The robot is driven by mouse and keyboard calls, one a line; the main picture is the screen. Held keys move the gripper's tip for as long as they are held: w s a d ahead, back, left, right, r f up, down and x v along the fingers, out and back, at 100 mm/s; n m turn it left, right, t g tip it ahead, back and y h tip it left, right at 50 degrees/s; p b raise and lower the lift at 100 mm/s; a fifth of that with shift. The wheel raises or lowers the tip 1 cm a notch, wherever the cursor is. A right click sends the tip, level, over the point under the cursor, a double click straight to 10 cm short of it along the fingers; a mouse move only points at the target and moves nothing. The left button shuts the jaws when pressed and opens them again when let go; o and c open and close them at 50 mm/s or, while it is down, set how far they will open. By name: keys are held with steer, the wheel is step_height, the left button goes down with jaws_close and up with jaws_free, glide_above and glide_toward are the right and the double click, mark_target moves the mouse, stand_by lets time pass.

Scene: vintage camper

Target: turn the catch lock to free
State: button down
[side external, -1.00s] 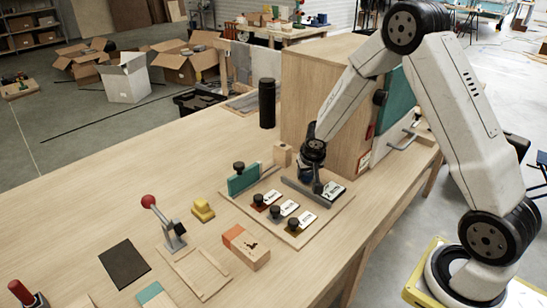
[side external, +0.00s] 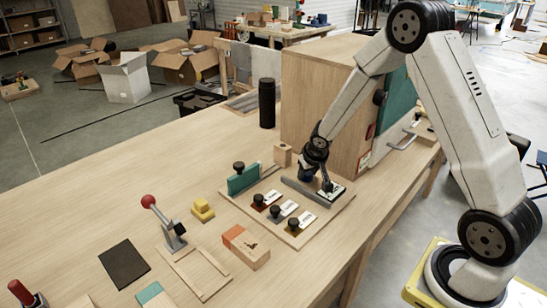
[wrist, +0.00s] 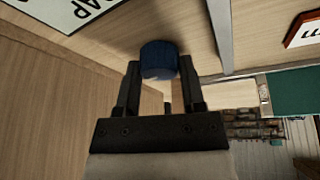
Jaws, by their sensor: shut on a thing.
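In the wrist view, my gripper (wrist: 159,85) is shut on a round blue knob (wrist: 158,58), with one finger on each side of it.
Several black knobs with labels (side external: 290,209) stand in front of the grey bar. A teal block (side external: 243,182) is to their left. A tall wooden cabinet (side external: 320,100) rises close behind my gripper.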

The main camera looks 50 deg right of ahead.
steer(key=shift+n, duration=0.4)
steer(key=shift+c, duration=1)
jaws_free()
steer(key=shift+r, duration=0.1)
steer(key=v, duration=0.7)
steer(key=shift+s+r, duration=0.2)
steer(key=shift+r, duration=0.1)
